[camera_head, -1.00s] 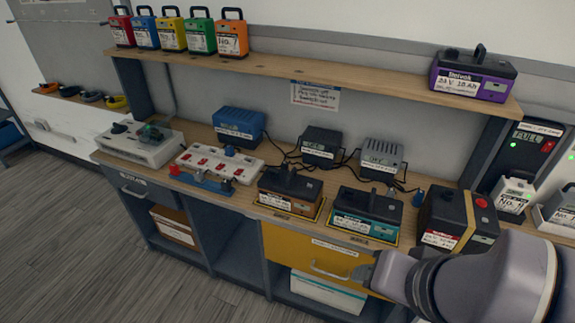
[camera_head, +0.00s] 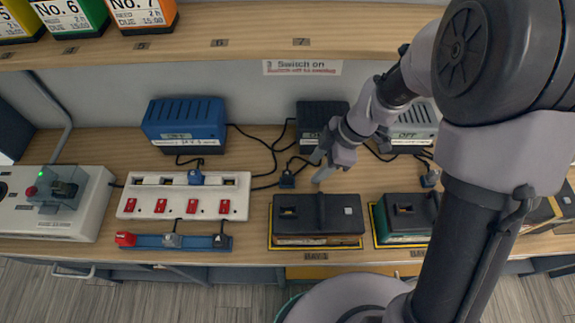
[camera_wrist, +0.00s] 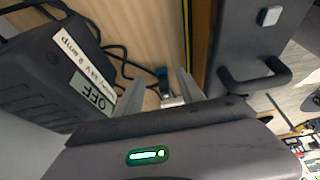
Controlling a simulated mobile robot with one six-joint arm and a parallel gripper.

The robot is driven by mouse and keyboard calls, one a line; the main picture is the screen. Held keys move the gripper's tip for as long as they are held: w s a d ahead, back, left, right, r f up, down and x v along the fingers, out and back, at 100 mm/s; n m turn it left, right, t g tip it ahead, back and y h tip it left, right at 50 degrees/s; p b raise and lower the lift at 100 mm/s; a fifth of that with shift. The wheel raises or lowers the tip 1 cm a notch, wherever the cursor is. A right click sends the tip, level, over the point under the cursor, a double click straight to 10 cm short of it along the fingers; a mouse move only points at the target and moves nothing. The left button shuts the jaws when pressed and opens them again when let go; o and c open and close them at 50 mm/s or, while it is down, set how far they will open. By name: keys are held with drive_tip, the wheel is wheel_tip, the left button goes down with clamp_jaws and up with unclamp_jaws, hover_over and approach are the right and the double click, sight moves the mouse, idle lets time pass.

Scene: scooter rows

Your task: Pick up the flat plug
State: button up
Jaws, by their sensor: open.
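Another plug (camera_head: 431,179) lies farther right. A blue plug (camera_head: 195,177) sits in the white power strip (camera_head: 130,205).
A blue rail (camera_head: 148,242) holds red, grey and dark pieces. A black charger (camera_head: 322,115) marked OFF in the wrist view (camera_wrist: 50,85) and a battery (camera_head: 300,225) flank the gripper. Cables cross the bench. A shelf (camera_head: 240,45) overhangs the back.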

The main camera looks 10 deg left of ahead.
sight(288, 173)
drive_tip(key=a, duration=0.2)
drive_tip(key=s+a, duration=0.1)
drive_tip(key=a, duration=0.2)
drive_tip(key=shift+s+a+f+b, duration=0.1)
drive_tip(key=shift+s+a+b, duration=0.05)
drive_tip(key=shift+b, duration=0.15)
drive_tip(key=shift+a+f, duration=0.1)
drive_tip(key=shift+a, duration=0.1)
drive_tip(key=b+x, duration=0.2)
drive_tip(key=x, duration=0.3)
drive_tip(key=shift+d+r, duration=0.1)
drive_tip(key=shift+r, duration=0.1)
drive_tip(key=shift+c, duration=0.8)
clamp_jaws()
